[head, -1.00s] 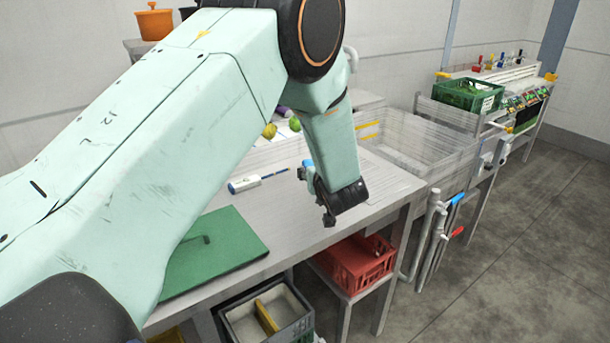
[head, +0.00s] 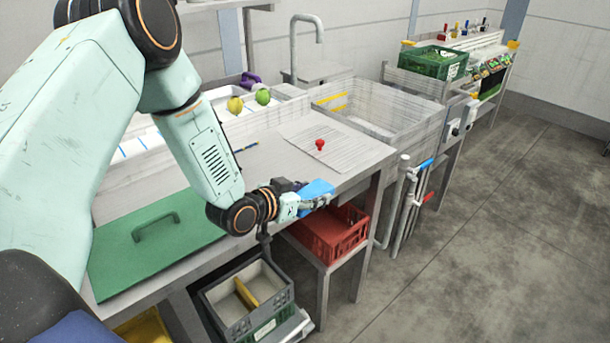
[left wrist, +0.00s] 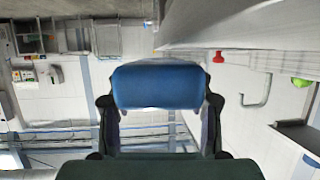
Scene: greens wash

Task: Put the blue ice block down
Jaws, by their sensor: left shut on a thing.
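The blue ice block (head: 317,189) is held in my left gripper (head: 312,198), at the front edge of the metal table (head: 262,170). In the left wrist view the blue ice block (left wrist: 158,85) spans the gap between the two fingers of my left gripper (left wrist: 160,100), which is shut on it. In the head view the block appears over the table's front edge, above the red crate; I cannot tell its exact height. My right gripper is in neither view.
A green board with a handle (head: 150,245) lies on the table at left. A red knob (head: 320,144) stands on a pale panel beside the sink basin (head: 385,115). Below are a red crate (head: 328,240) and a grey crate (head: 245,310). Floor at right is clear.

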